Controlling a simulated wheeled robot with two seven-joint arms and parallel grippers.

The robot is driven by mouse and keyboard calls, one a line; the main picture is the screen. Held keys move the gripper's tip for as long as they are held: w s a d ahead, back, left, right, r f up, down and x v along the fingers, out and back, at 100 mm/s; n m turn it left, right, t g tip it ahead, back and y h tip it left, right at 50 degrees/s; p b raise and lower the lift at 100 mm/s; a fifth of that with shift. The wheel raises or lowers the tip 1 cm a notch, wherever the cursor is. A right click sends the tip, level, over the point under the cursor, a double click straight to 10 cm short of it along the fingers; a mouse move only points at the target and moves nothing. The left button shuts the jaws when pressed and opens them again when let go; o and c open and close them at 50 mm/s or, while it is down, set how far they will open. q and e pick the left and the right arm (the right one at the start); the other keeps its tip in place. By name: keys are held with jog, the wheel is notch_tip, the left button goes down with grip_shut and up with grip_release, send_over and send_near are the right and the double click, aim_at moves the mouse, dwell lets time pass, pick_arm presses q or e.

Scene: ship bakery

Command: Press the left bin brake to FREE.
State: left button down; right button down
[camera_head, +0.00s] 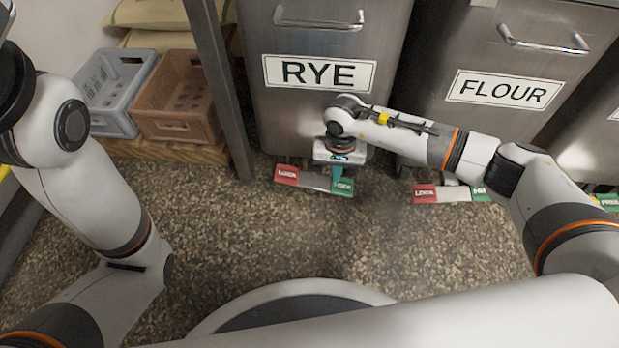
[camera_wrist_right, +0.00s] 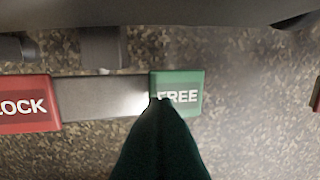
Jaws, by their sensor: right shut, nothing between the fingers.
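The left bin is the steel RYE bin (camera_head: 285,120). Its brake pedal (camera_head: 314,181) is low at the bin's front, with a red LOCK end (camera_head: 287,173) on the left and a green FREE end (camera_head: 344,188) on the right. My right gripper (camera_head: 338,178) points down at the FREE end, shut and empty. In the right wrist view, the dark fingertips (camera_wrist_right: 165,102) overlap the lower left part of the green FREE pad (camera_wrist_right: 188,84). I cannot tell whether they touch it. The red LOCK pad (camera_wrist_right: 24,104) shows at left. My left gripper is out of view.
The FLOUR bin (camera_head: 510,60) stands to the right with its own red and green pedal (camera_head: 425,194). A grey post (camera_head: 222,95) stands left of the RYE bin. Grey (camera_head: 107,118) and brown (camera_head: 173,127) crates sit further left. The speckled floor in front is clear.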

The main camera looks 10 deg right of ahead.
notch_tip(320, 180, up, 5)
jog(key=p, duration=0.3)
jog(key=shift+r, duration=0.2)
dwell(0.4)
